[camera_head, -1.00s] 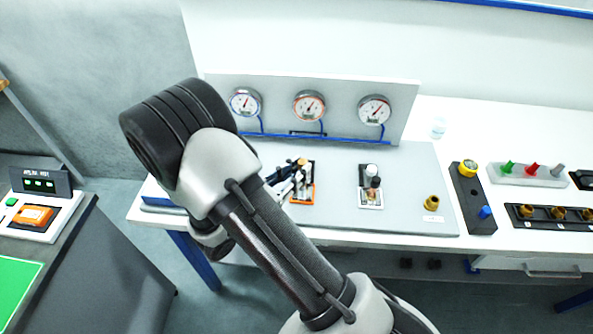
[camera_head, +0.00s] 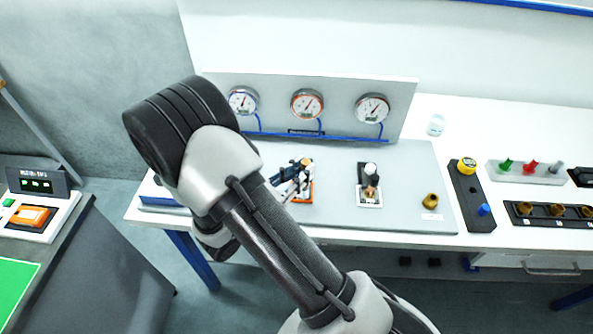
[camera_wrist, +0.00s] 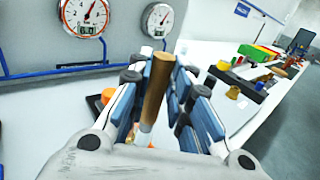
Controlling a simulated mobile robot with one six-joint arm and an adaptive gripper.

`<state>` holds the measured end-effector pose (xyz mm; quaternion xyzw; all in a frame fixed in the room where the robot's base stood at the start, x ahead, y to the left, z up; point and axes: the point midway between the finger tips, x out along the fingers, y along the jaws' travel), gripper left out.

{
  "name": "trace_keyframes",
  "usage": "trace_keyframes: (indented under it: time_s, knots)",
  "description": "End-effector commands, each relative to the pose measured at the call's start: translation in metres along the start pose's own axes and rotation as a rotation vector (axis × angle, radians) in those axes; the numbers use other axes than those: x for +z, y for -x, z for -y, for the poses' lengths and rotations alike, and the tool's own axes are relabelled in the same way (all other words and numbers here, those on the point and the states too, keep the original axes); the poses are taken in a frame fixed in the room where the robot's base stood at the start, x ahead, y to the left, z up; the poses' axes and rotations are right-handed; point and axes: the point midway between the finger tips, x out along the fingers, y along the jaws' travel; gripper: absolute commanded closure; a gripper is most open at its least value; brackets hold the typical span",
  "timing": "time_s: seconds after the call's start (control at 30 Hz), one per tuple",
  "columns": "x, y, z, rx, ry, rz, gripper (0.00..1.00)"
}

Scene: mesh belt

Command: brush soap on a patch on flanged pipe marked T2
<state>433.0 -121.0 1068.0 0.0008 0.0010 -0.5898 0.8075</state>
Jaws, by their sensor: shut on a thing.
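My gripper (camera_head: 293,178) is shut on a brush, whose brown handle (camera_wrist: 155,85) stands between the blue-padded fingers in the wrist view. A pale lower part shows under the handle; the bristles are hidden. In the head view my gripper is over the orange-edged fitting (camera_head: 310,194) at the middle of the grey panel and covers most of it. An orange part (camera_wrist: 107,96) shows just left of the fingers in the wrist view. No T2 mark is readable, and contact between brush and pipe cannot be told. A white-based fitting (camera_head: 369,198) stands to the right.
Three round gauges stand behind, the middle one orange-rimmed (camera_head: 307,104). A brass cup (camera_head: 430,201), a black block (camera_head: 471,200) with yellow and blue knobs and a clear jar (camera_head: 436,125) are to the right. Bare panel (camera_head: 400,160) lies between the fittings and the cup.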

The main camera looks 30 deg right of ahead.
Motion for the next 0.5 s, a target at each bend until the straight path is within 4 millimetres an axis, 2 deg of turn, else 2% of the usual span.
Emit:
trace_keyframes:
  time_s: [0.5]
  knots:
    - [-0.001, 0.009, -0.011, 0.001, -0.001, 0.000, 1.00]
